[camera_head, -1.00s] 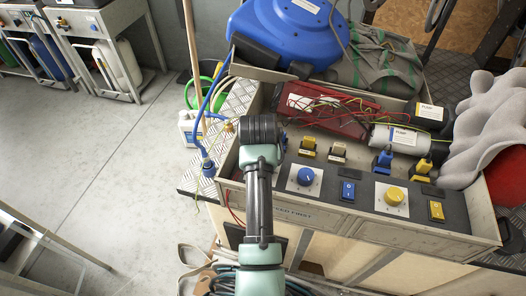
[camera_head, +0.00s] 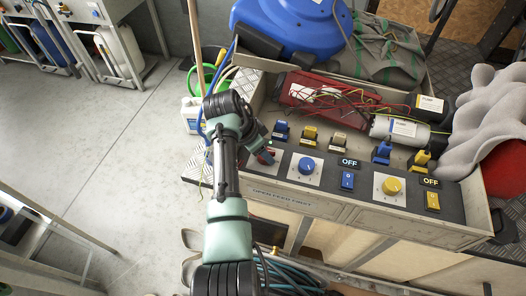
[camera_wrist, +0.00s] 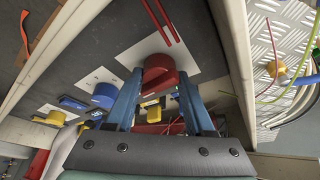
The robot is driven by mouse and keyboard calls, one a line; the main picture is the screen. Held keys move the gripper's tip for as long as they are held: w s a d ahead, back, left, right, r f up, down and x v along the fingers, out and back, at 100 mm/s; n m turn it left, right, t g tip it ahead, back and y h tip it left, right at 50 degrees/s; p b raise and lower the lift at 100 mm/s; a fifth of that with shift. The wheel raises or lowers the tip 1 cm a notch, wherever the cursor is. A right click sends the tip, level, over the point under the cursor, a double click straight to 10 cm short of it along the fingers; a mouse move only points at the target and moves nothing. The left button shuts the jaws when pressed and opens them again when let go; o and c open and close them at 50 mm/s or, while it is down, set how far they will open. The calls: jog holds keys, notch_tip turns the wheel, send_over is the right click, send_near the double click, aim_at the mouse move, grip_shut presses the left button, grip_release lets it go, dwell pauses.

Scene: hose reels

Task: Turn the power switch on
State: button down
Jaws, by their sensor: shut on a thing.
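A red rotary knob (camera_wrist: 159,72) on a white plate is in the wrist view, on the dark control panel (camera_wrist: 75,65). My gripper (camera_wrist: 158,88) has a blue finger on each side of it and is shut on the knob. In the head view the red knob (camera_head: 266,157) shows at the panel's left end, partly hidden by my gripper (camera_head: 262,148). No label naming the power switch is readable.
Right of it on the panel are a blue knob (camera_head: 307,165), a blue rocker switch (camera_head: 347,180), a yellow knob (camera_head: 392,186) and a yellow rocker (camera_head: 432,200). Two small displays (camera_head: 349,162) read OFF. A blue hose reel (camera_head: 295,25) stands behind.

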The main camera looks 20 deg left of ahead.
jog(key=shift+d+m, duration=0.1)
jog(key=shift+m, duration=0.6)
jog(key=shift+h, duration=0.3)
jog(key=shift+c, duration=1.5)
grip_release()
jog(key=shift+g, duration=0.3)
jog(key=shift+r, duration=0.15)
jog(key=p+v, duration=0.1)
jog(key=v, duration=1.1)
jog(key=shift+s+r, duration=0.15)
jog(key=shift+r, duration=0.15)
